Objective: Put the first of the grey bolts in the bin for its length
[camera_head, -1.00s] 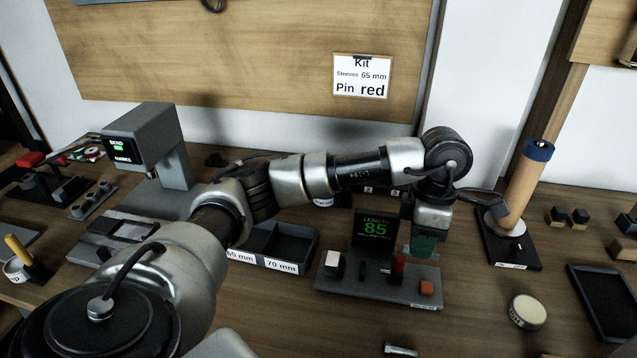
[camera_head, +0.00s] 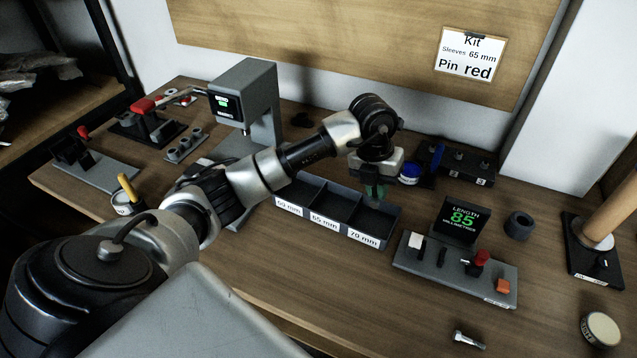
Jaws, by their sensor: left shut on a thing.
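My left gripper (camera_head: 374,192) is above the right end of the dark three-part bin tray, over the compartment labelled 70 mm (camera_head: 363,238). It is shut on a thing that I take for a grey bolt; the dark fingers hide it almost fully. The tray's other compartments are labelled 65 mm (camera_head: 324,223) and what looks like 60 mm (camera_head: 289,207). Another grey bolt (camera_head: 467,339) lies on the table near the front. The length gauge (camera_head: 457,268) stands right of the tray, and its display reads 85 millimeters. My right gripper is not in view.
A grey machine (camera_head: 247,95) stands behind the tray. A blue-lidded jar (camera_head: 410,172) and a dark block (camera_head: 458,163) are close behind my gripper. A dark ring (camera_head: 519,225) and a round tin (camera_head: 601,329) are at the right. The table in front of the tray is clear.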

